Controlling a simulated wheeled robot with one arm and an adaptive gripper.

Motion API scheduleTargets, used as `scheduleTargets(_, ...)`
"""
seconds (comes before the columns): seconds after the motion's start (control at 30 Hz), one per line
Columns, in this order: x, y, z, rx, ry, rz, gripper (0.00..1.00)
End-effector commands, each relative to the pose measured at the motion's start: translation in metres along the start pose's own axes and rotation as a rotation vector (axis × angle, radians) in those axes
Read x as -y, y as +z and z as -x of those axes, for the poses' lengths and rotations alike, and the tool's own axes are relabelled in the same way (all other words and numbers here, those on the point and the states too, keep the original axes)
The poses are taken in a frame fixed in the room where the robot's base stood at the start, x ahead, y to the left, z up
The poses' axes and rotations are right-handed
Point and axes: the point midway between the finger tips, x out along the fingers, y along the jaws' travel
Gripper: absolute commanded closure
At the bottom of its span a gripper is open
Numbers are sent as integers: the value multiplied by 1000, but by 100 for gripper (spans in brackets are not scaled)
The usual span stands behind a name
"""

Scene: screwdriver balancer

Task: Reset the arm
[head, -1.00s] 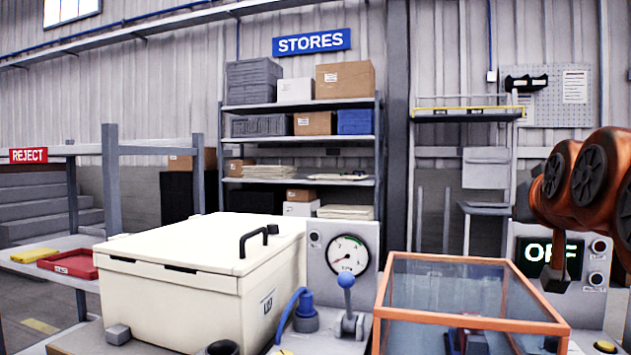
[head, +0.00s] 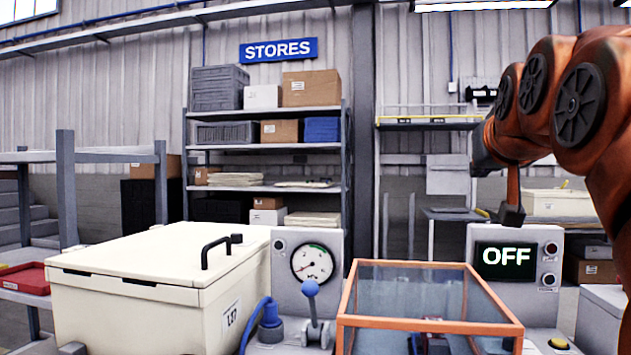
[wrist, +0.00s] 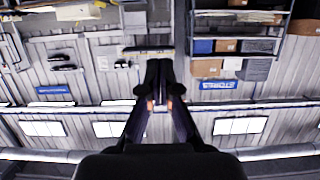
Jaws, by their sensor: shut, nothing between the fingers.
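My orange arm (head: 575,105) is raised at the right of the head view, bent, above the bench. My gripper (wrist: 160,68) shows in the wrist view with its dark fingers together and nothing between them. It points at the corrugated wall, which appears upside down there, and it touches nothing that I can see. In the head view the fingers cannot be made out clearly.
On the bench stand a cream lidded box (head: 130,285), a gauge panel (head: 313,263) with a blue-knobbed lever (head: 311,292), an orange-framed clear case (head: 430,325) and a panel reading OFF (head: 506,257). Behind is a shelf rack (head: 265,181). The air around the gripper looks clear.

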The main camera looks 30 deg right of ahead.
Motion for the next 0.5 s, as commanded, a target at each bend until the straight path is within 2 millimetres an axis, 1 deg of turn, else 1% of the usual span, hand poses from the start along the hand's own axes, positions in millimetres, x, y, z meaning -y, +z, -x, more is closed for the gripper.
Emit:
scheduleTargets(0.1, 0, -9, 4, -5, 0, 0, 100)
scheduleTargets(0.2, 0, -14, 5, -5, 1, 0, 100)
scheduleTargets(0.5, 0, -17, 6, -2, 0, 0, 100)
